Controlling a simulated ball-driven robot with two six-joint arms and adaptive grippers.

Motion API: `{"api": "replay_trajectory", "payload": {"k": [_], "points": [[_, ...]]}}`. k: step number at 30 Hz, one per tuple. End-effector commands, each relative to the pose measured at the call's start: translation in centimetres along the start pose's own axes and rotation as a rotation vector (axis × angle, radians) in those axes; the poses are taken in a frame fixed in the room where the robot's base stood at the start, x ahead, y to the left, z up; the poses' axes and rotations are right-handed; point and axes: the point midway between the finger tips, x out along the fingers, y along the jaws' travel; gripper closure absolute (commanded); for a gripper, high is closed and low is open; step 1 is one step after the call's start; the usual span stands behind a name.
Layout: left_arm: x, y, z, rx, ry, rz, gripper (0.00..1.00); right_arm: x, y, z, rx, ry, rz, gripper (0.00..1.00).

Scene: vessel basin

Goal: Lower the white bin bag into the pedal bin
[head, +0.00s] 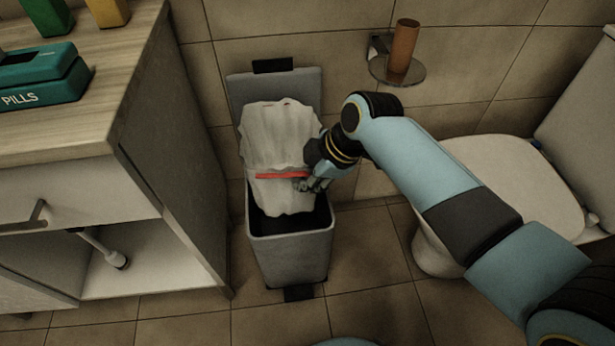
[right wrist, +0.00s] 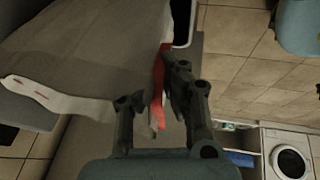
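The white bin bag (head: 278,135), with a red drawstring band, is upright over the open pedal bin (head: 290,262). Its lower end is inside the bin's mouth near the back, with dark open space in front of it. The bin's lid stands raised behind the bag. My right gripper (head: 308,184) is at the bag's right front side, at the red band. My left gripper is out of view.
A wooden-topped cabinet (head: 150,100) stands close left of the bin, with a teal pills box (head: 45,80) on top. A toilet (head: 500,180) is at the right. A wall holder (head: 398,72) with a brown cylinder is behind. The tiled floor in front is clear.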

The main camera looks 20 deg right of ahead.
Motion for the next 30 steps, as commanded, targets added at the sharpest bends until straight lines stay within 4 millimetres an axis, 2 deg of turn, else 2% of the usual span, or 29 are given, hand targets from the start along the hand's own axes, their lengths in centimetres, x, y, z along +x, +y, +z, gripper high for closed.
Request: {"api": "replay_trajectory", "payload": {"k": [30], "points": [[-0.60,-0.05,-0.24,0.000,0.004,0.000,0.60,-0.18,0.47,0.10,0.000,0.000,0.000,1.00]]}}
